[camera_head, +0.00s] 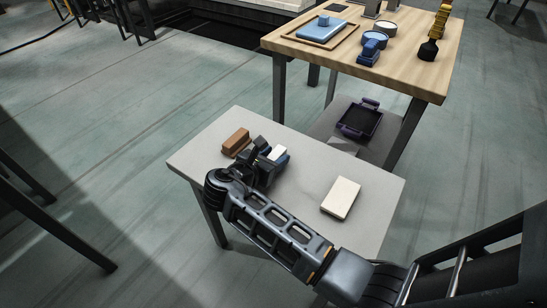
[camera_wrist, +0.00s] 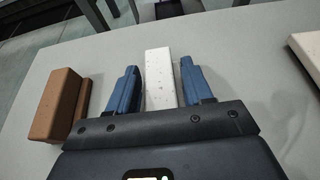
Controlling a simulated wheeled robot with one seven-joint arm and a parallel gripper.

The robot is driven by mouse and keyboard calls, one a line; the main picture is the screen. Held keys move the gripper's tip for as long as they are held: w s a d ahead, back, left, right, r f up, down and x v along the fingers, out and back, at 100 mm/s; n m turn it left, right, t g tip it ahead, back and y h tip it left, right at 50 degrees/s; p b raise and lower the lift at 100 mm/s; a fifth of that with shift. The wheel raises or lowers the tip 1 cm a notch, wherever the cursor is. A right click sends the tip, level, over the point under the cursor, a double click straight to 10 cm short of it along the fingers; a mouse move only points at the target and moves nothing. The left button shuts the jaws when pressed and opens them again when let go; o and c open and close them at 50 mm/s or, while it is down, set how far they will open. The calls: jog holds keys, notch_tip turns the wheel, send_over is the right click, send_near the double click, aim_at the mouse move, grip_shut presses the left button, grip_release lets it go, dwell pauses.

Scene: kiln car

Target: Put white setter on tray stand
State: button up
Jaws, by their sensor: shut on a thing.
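A narrow white block (camera_wrist: 159,70), which I take as the white setter, is between the two blue fingers of my gripper (camera_wrist: 158,82) in the wrist view. My gripper is shut on it. In the head view the white block (camera_head: 278,152) shows at the tip of my gripper (camera_head: 271,157), low over the grey table (camera_head: 300,185). I cannot tell whether the block touches the tabletop. A dark tray with two handles (camera_head: 360,119) sits on a low grey stand (camera_head: 330,126), partly below the wooden table. I cannot tell for sure that this is the tray stand.
A brown brick (camera_head: 236,142) lies left of my gripper, also in the wrist view (camera_wrist: 58,104). A larger cream slab (camera_head: 341,197) lies to the right. The wooden table (camera_head: 400,82) holds a blue block on a tray, bowls and a brush. The grey table's middle is clear.

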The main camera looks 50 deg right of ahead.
jog(key=o, duration=1.1)
jog(key=p+v, duration=0.1)
jog(key=v, duration=1.1)
jog(key=shift+p, duration=0.35)
